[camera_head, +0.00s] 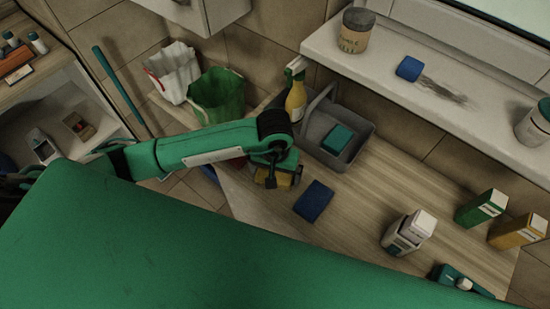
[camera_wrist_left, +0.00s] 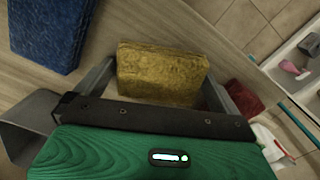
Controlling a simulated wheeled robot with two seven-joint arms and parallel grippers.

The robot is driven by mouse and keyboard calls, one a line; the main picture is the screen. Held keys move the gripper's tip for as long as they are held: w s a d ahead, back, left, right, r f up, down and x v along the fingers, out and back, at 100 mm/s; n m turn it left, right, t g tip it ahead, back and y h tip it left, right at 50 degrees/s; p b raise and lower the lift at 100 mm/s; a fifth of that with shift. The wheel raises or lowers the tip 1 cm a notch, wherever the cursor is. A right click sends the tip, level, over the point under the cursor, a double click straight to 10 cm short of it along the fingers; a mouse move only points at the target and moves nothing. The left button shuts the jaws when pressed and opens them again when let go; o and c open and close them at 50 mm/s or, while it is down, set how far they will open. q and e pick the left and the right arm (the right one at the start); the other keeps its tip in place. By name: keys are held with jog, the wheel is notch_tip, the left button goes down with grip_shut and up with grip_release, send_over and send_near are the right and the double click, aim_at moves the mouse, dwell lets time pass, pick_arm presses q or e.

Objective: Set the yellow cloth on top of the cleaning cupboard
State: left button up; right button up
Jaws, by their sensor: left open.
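The yellow cloth (camera_wrist_left: 160,72) is a thick folded block on the wooden counter. In the head view, a bit of the yellow cloth (camera_head: 287,181) shows under my left gripper (camera_head: 274,178), which hides the rest. In the left wrist view, my left gripper (camera_wrist_left: 163,85) is open, with one finger on each side of the cloth. I cannot tell whether the fingers touch it. My right gripper is not in view. An open-fronted cupboard (camera_head: 62,88), possibly the cleaning cupboard, stands at the far left, with bottles and a box on its top.
A blue cloth (camera_head: 314,201) lies close right of the gripper. Behind are a grey caddy (camera_head: 352,158) with a green sponge and a spray bottle (camera_head: 296,98). A green bin (camera_head: 217,95) is left of them. A white-and-grey container (camera_head: 408,233) and cartons stand right. A ledge (camera_head: 440,95) overhangs behind.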

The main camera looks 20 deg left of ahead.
pick_arm(q)
notch_tip(320, 180, up, 12)
jog(key=b, duration=0.3)
jog(key=shift+f, duration=0.1)
dwell(0.6)
